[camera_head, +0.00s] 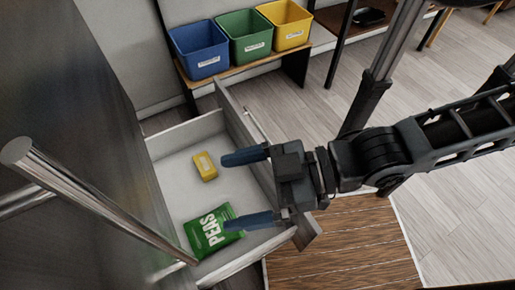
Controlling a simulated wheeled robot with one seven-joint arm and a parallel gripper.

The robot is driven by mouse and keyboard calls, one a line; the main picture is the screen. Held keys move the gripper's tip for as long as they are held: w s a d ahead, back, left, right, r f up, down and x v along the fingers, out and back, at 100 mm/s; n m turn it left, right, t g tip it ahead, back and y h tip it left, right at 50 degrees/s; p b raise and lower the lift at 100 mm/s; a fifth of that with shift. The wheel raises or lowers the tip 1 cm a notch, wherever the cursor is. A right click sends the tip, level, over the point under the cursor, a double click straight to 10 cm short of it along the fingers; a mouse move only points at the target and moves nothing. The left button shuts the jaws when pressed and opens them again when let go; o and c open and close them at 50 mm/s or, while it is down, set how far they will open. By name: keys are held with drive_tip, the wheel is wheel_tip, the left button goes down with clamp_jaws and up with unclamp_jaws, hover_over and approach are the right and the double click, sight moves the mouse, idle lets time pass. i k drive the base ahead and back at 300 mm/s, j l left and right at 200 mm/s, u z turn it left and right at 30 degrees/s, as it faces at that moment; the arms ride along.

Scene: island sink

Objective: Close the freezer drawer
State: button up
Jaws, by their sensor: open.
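The freezer drawer (187,134) is pulled out from the dark steel fridge-freezer at the left. It is a white open bin with its front panel on the right side. Inside lie a green bag of peas (211,233) and a small yellow box (205,166). My gripper (246,188) is open, with two blue fingers pointing left over the drawer, one near the yellow box and one near the peas bag. It appears empty. My gripper's body hides part of the drawer's front panel. I cannot tell whether it touches the drawer.
A long metal handle (95,203) sticks out in the left foreground. Blue (200,50), green (246,36) and yellow (287,24) bins stand on a low bench behind. A brown wooden mat (340,245) lies on the floor beside the drawer. Grey floor is open at the right.

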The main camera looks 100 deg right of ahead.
sight(250, 188)
drive_tip(key=k+l+z, duration=0.1)
drive_tip(key=k+z, duration=0.15)
drive_tip(key=k, duration=0.15)
drive_tip(key=k+l+z, duration=0.25)
drive_tip(key=k, duration=0.2)
drive_tip(key=k+l+z, duration=0.1)
drive_tip(key=k+z, duration=0.15)
drive_tip(key=k, duration=0.15)
